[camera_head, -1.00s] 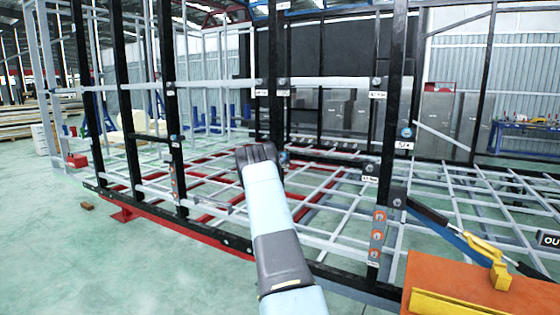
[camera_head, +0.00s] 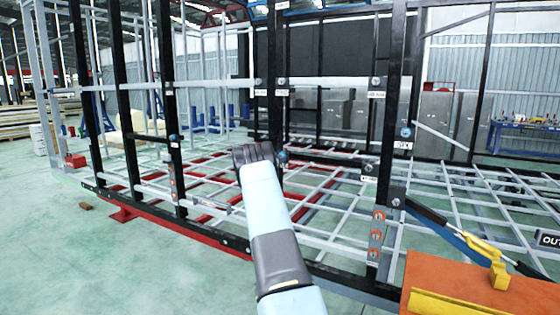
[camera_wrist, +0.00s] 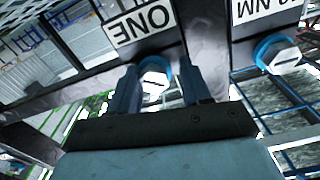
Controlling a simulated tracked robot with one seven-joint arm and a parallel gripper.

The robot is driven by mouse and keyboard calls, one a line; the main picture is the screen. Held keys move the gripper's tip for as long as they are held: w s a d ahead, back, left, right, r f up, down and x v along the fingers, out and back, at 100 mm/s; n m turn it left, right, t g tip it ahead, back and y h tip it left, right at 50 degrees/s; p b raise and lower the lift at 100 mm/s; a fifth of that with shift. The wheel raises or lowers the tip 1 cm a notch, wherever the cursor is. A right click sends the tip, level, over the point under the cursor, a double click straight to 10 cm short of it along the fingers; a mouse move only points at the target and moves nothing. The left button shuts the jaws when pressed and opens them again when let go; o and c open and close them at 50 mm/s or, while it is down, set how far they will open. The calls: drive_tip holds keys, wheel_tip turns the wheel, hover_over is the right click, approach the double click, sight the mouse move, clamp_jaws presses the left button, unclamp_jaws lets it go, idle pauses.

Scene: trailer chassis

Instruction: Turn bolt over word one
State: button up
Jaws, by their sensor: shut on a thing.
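The bolt (camera_wrist: 154,82) is a pale hex head with a slot and a blue ring, on a dark steel post. In the wrist view it sits by a white label reading ONE (camera_wrist: 140,24), which appears upside down. My gripper (camera_wrist: 157,76) has its two blue-grey fingers on either side of the bolt head and is shut on it. In the head view my gripper (camera_head: 255,153) is at the dark post left of centre. Its fingertips and the gripped bolt are hidden behind my wrist there.
Black posts (camera_head: 388,120) and low grid bars surround the arm. An orange block (camera_head: 470,285) stands at the lower right. Open green floor lies left.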

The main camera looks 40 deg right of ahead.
drive_tip(key=o, duration=0.3)
drive_tip(key=shift+a, duration=0.15)
drive_tip(key=shift+f, duration=0.1)
drive_tip(key=shift+s, duration=0.1)
drive_tip(key=v, duration=1.3)
drive_tip(key=shift+a+f, duration=0.1)
drive_tip(key=shift+a, duration=0.15)
